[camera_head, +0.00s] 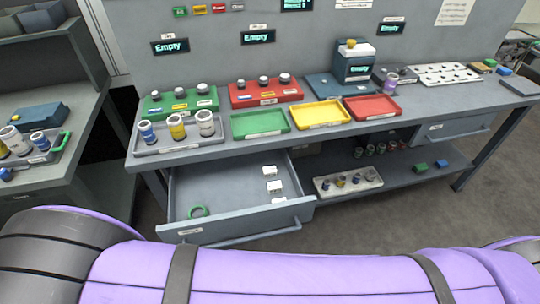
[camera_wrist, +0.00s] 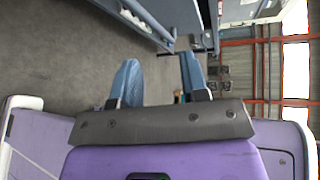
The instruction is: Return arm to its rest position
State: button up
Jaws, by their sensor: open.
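My gripper (camera_wrist: 158,85) shows in the wrist view with its two blue-grey fingers spread apart and nothing between them. It is held over open floor, away from the workbench. In the head view my purple arm (camera_head: 290,275) lies across the bottom of the picture, in front of the bench. My gripper is not visible in the head view.
The workbench (camera_head: 225,155) carries green, yellow and red trays and several cylinders. A side bench (camera_head: 85,150) stands at left. Grey floor (camera_head: 400,225) is clear at right.

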jog(key=w+d+r+m+g+h, duration=0.1)
jog(key=w+d+r+m+g, duration=0.25)
jog(key=w+r+m, duration=0.4)
jog(key=w+d+r+m+g+h, duration=0.1)
jog(key=w+d+r+m+g, duration=0.3)
jog(key=r, duration=0.6)
jog(key=w+d+r+m+g+h, duration=0.1)
jog(key=w+d+r+m+g, duration=0.1)
jog(key=w+d+r+m, duration=0.45)
jog(key=s+d+r+m+g+y, duration=0.25)
jog(key=d+r+m+y, duration=0.25)
jog(key=d+r+m, duration=1.4)
jog(key=s+d+r+m+t+y, duration=0.3)
jog(key=s+d+r+m, duration=0.5)
jog(key=s+m, duration=0.1)
jog(key=shift+s+d+m+y, duration=0.3)
jog(key=shift+s+d+m, duration=0.1)
jog(key=shift+m, duration=0.5)
